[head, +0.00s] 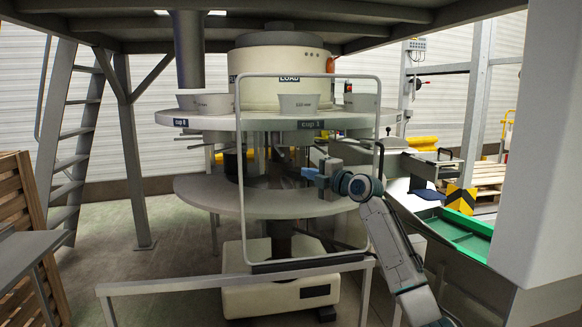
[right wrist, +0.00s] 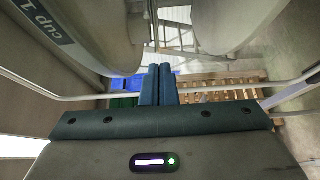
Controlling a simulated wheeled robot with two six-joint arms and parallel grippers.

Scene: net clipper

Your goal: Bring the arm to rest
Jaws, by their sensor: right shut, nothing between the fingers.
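My right arm (head: 390,245) comes in from the lower right of the head view and bends at a round joint towards the left. My right gripper (head: 308,173), with blue fingers, points left into the gap between the machine's upper ring and its lower round shelf. In the right wrist view the two blue fingers (right wrist: 158,85) lie together, shut with nothing between them. My left gripper is in neither view.
A pale wire frame (head: 240,200) stands before the machine, close to my arm; its exact depth is unclear. The upper ring (head: 230,122) carries white cups (head: 298,105). Below is the round shelf (head: 230,198). A low rail (head: 190,284) crosses the front. A green-lined chute (head: 455,235) is right.

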